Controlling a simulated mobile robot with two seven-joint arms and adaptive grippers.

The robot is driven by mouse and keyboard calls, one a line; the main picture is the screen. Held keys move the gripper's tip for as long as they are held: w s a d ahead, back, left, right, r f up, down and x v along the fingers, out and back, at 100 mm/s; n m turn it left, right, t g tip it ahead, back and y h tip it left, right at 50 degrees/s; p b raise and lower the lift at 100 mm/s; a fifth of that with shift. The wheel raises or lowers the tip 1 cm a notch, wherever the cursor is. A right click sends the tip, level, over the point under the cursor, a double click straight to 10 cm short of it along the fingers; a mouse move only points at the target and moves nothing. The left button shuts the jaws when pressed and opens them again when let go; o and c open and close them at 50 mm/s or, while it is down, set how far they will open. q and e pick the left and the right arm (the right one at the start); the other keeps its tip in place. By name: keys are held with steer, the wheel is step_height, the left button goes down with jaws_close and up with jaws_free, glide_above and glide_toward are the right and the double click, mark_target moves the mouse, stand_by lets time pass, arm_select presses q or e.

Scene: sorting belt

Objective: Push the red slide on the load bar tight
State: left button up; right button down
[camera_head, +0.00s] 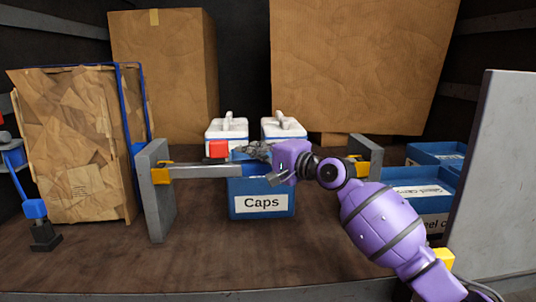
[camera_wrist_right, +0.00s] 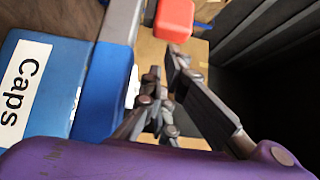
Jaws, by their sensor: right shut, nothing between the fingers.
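The load bar (camera_head: 195,171) is a grey bar that runs level between two upright grey panels, with yellow fittings at its ends. The red slide (camera_head: 219,149) sits on the bar left of its middle. In the right wrist view the slide (camera_wrist_right: 174,18) is at the top, just ahead of my fingertips, with a small gap seeming to remain. My right gripper (camera_head: 249,151) is shut and empty, over the bar to the right of the slide. The fingers (camera_wrist_right: 163,78) also show in the wrist view. The gripper and forearm hide part of the bar. My left gripper is out of view.
A blue Caps bin (camera_head: 262,211) stands below the bar, with two white-lidded containers (camera_head: 227,128) behind. A wrapped carton (camera_head: 80,150) stands left, large cartons (camera_head: 365,65) at the back. Blue bins (camera_head: 420,207) stand right. The floor in front is clear.

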mark_target(228, 152)
steer(key=shift+a, duration=0.6)
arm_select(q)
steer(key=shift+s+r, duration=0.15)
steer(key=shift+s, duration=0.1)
